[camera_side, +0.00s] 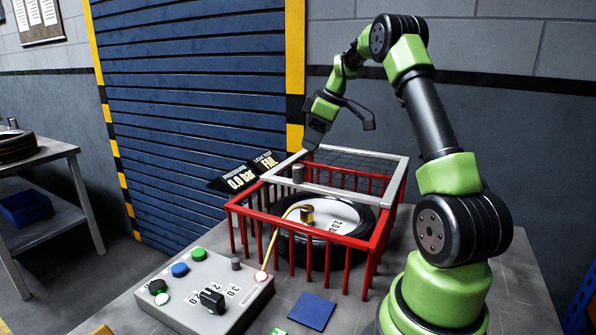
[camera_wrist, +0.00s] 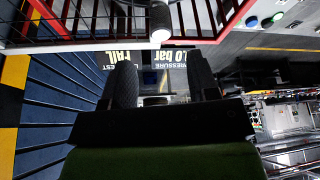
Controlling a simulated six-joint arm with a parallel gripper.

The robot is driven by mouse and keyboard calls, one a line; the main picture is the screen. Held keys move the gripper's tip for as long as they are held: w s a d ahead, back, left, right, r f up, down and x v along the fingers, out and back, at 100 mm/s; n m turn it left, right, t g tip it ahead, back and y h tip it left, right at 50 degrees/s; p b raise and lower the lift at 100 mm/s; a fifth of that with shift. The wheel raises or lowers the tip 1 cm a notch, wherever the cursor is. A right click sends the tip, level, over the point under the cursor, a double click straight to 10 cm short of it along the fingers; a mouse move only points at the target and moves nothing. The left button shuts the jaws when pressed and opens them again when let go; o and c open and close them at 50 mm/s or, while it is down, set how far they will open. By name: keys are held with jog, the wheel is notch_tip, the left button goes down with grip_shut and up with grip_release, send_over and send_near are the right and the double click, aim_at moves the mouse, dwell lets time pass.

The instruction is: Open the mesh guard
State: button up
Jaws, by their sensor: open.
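The mesh guard (camera_side: 352,155) is a grey-framed wire mesh panel lying flat across the back part of a red barred cage (camera_side: 237,208). A short grey cylindrical knob (camera_side: 298,173) stands at its front left side. My gripper (camera_side: 314,138) is above the cage's back left corner, behind and above the knob. In the wrist view my gripper (camera_wrist: 160,62) has its fingers spread with nothing between them. The fingers look apart from the knob.
A tyre (camera_side: 285,240) with a labelled white disc and a brass-coloured post lies inside the cage. A button box (camera_side: 205,290) with a hose stands in front. A blue pad (camera_side: 311,311) lies in front.

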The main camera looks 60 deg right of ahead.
aim_at(301, 165)
jog(key=x, duration=0.9)
jog(key=shift+f, duration=0.25)
grip_shut()
jog(key=shift+d, duration=0.1)
